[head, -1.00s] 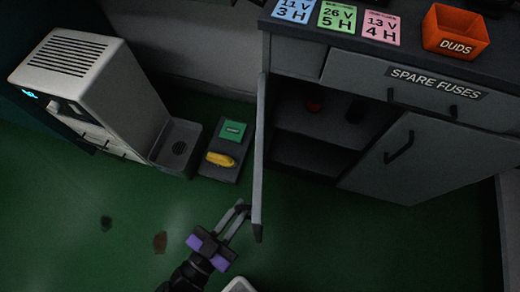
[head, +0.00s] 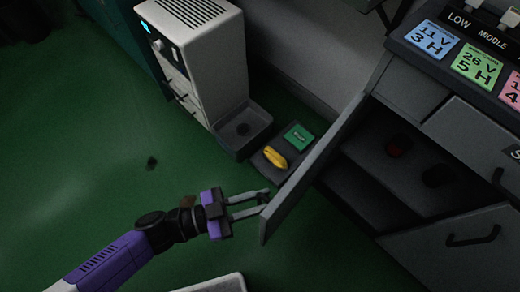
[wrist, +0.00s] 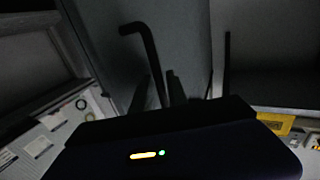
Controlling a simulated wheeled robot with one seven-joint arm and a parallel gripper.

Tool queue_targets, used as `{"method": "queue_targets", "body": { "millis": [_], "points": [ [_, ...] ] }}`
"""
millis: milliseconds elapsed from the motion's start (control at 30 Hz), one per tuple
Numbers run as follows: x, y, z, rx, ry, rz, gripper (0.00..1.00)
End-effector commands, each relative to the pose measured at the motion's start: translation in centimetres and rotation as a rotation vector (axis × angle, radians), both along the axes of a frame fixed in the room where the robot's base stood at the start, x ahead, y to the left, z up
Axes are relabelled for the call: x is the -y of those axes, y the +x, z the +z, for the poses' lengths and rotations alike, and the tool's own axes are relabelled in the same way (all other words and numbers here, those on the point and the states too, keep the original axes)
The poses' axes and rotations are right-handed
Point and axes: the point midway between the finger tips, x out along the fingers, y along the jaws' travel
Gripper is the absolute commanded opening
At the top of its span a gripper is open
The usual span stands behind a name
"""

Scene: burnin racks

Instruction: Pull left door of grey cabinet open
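The grey cabinet (head: 411,87) stands at the right in the head view. Its left door (head: 310,170) stands swung well out, seen nearly edge-on, and the dark shelves inside show. My gripper (head: 264,203) is at the outer face of this door, close to its free edge. Its two fingers look apart in the head view, pointing at the door. A dark bent handle (wrist: 143,45) shows in the wrist view, beside the fingers. I cannot tell whether the fingers touch the handle or the door.

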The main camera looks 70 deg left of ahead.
Motion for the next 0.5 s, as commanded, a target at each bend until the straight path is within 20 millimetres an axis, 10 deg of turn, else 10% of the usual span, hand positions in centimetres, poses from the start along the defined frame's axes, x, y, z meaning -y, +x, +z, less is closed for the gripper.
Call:
{"method": "queue_targets", "body": {
  "millis": [500],
  "points": [
    [-0.1, -3.6, 0.0, -0.002, 0.001, 0.003, 0.2]
  ]
}}
